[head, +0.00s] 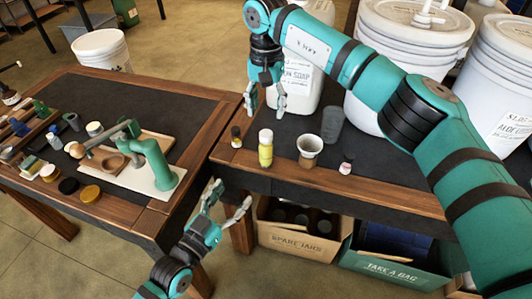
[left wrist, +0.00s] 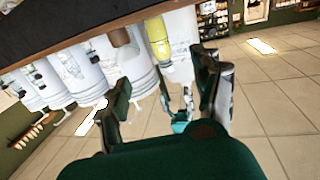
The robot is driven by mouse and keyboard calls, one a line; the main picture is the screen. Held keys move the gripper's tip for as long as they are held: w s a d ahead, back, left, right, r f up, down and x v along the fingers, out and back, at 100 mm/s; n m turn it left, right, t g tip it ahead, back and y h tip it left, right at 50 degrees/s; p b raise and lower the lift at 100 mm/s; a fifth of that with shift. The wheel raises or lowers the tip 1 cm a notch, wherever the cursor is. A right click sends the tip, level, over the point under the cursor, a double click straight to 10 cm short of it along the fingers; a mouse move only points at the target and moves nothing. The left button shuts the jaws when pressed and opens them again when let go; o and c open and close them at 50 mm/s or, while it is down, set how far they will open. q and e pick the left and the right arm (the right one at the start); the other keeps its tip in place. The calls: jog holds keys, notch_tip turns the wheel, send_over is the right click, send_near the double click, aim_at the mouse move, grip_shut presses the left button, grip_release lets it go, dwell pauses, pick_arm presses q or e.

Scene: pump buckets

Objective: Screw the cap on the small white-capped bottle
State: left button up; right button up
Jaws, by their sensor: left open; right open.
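A yellow bottle (head: 265,152) with a pale cap stands upright near the front edge of the right table. It also shows in the left wrist view (left wrist: 157,42). Another small dark-capped bottle (head: 236,137) stands at the left. I cannot tell surely which is the white-capped one. My right gripper (head: 266,108) is open and empty above the table, behind the yellow bottle. My left gripper (head: 228,196) is open and empty in front of the table edge, apart from the bottles.
A metal-rimmed cup (head: 309,148) and a grey cup (head: 332,122) stand on the right table. Large white buckets (head: 408,40) are behind. Crates (head: 295,240) sit below. The left table holds a green press (head: 155,165) and several small jars.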

aim_at(262, 156)
pick_arm(q)
jog(key=x, duration=1.7)
jog(key=shift+w+d, duration=0.15)
jog(key=shift+c, duration=0.5)
grip_shut()
